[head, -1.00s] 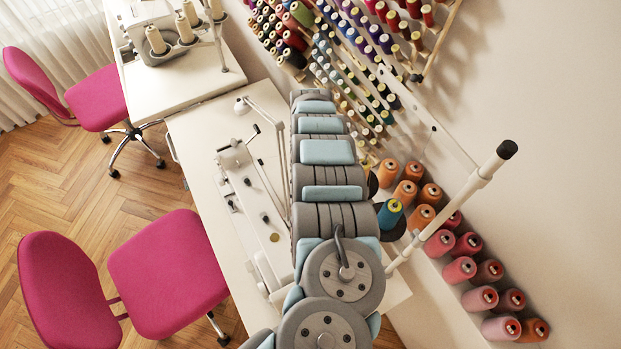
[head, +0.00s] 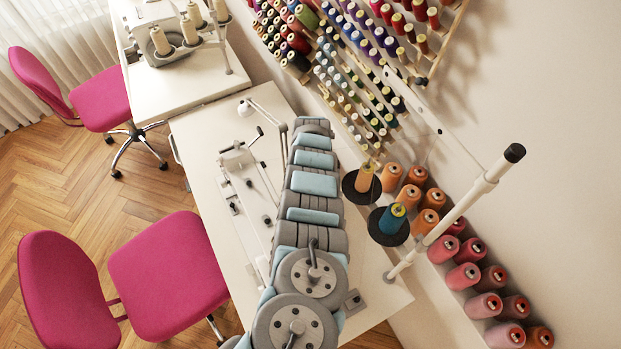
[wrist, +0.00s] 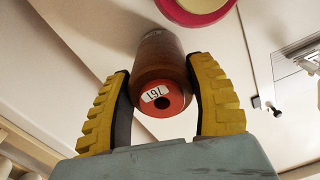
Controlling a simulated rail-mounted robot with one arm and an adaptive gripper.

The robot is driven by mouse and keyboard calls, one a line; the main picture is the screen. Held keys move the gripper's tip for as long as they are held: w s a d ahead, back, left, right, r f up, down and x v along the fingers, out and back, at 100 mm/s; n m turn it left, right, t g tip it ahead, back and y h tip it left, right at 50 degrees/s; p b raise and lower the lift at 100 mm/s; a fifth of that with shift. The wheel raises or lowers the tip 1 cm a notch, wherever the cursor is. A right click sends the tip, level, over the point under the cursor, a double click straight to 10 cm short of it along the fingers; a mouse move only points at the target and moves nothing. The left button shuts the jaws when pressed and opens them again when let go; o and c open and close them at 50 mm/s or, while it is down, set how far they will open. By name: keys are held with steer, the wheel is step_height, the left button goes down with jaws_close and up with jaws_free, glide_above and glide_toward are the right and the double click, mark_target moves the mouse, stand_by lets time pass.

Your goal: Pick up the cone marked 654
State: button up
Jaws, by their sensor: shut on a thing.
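In the wrist view, an orange-brown cone (wrist: 160,56) sits between the two yellow-padded fingers of my gripper (wrist: 162,68), which is shut on it. Its orange end with a dark central hole faces the camera. A white label on that end looks like 761 or 191, possibly seen turned; it does not look like 654. In the head view my gripper and the held cone are hidden behind my arm. I can read no label there.
Orange cones (head: 433,198) and pink-red cones (head: 462,276) stand beside the table (head: 375,295). A thread stand with a white pole (head: 455,215) carries yellow and blue cones (head: 392,217). A sewing machine (head: 240,165) is left of my arm.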

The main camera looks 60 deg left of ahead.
steer(key=shift+f, duration=0.25)
steer(key=o, duration=1.2)
steer(key=shift+r, duration=0.1)
steer(key=shift+r, duration=0.15)
steer(key=r+p, duration=0.1)
steer(key=r, duration=1)
steer(key=shift+w+r, duration=0.2)
steer(key=shift+s+r, duration=0.1)
steer(key=shift+r, duration=0.2)
steer(key=shift+c, duration=1.3)
